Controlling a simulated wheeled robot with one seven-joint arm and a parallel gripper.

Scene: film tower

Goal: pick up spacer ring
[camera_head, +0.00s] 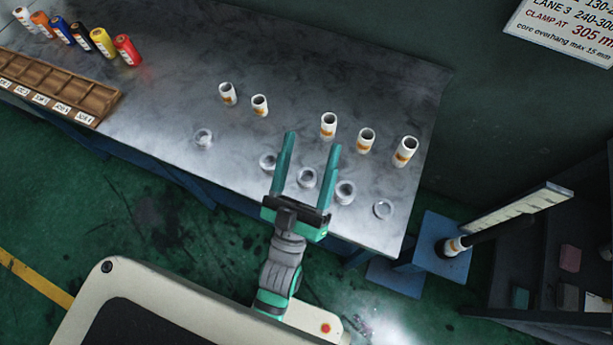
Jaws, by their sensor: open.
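Several grey spacer rings lie on the metal table near its front edge. One ring (204,138) lies apart at the left. A second ring (268,162) is just left of my gripper's left finger. A third ring (307,178) shows between the two fingers. A fourth ring (345,191) is just right of the right finger, and a flatter ring (383,209) lies near the table's right front corner. My gripper (312,142) is open and empty, its teal fingers pointing toward the table's back. I cannot tell its height above the table.
Several white tubular cores (328,125) stand upright behind the rings. Coloured rolls (83,37) and a brown slotted tray (98,101) are at the left. A blue stand (427,262) with a dark spindle is beyond the table's right end. The table's middle left is clear.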

